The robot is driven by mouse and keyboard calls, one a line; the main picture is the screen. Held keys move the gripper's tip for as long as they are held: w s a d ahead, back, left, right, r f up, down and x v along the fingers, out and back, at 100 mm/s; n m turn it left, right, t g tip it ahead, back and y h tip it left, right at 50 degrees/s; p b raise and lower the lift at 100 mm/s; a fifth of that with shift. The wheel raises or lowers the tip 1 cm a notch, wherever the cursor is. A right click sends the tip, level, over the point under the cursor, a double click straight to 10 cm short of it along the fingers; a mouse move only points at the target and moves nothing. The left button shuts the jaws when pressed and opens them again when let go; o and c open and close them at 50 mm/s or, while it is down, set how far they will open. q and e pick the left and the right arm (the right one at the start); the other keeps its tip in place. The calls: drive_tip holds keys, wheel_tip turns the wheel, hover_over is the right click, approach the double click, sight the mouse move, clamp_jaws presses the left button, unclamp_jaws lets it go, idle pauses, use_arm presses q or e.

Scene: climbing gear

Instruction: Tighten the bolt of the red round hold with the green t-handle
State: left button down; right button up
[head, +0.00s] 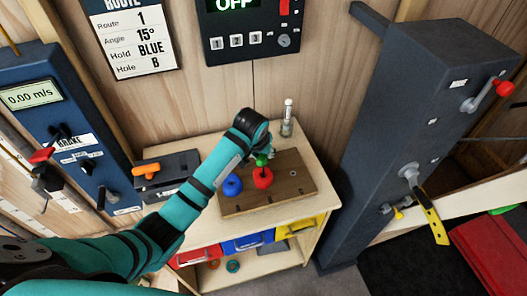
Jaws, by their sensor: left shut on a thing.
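The red round hold (263,179) sits on a brown wooden board (294,188) on top of the small bench. The green t-handle (262,160) shows just above the red hold, at its top. My left gripper (262,151) comes in from the left over the board and is shut on the green t-handle. The arm's dark end partly hides the fingers, and the bolt itself is hidden. I cannot tell how far the handle's tip is seated in the hold. My right gripper is not in view.
A blue round hold (232,185) sits left of the red one. A small bottle (287,117) stands behind the board. A dark box with an orange handle (146,171) is at the left. A tall dark grey post (408,110) stands at the right.

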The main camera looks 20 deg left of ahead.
use_arm(q)
drive_tip(key=m+h, duration=0.1)
drive_tip(key=m, duration=0.2)
drive_tip(key=shift+f+m+g, duration=0.1)
drive_tip(key=shift+m+g, duration=0.2)
drive_tip(key=shift+m, duration=0.1)
drive_tip(key=shift+r, duration=1.6)
drive_tip(key=n+y, duration=0.1)
drive_tip(key=n, duration=0.2)
drive_tip(key=n+y, duration=0.1)
drive_tip(key=n, duration=0.2)
drive_tip(key=shift+d, duration=0.15)
drive_tip(key=n+y, duration=0.1)
drive_tip(key=n, duration=0.3)
drive_tip(key=shift+w+n+y, duration=0.1)
drive_tip(key=shift+n+y, duration=0.2)
drive_tip(key=shift+y, duration=0.1)
drive_tip(key=shift+a, duration=0.25)
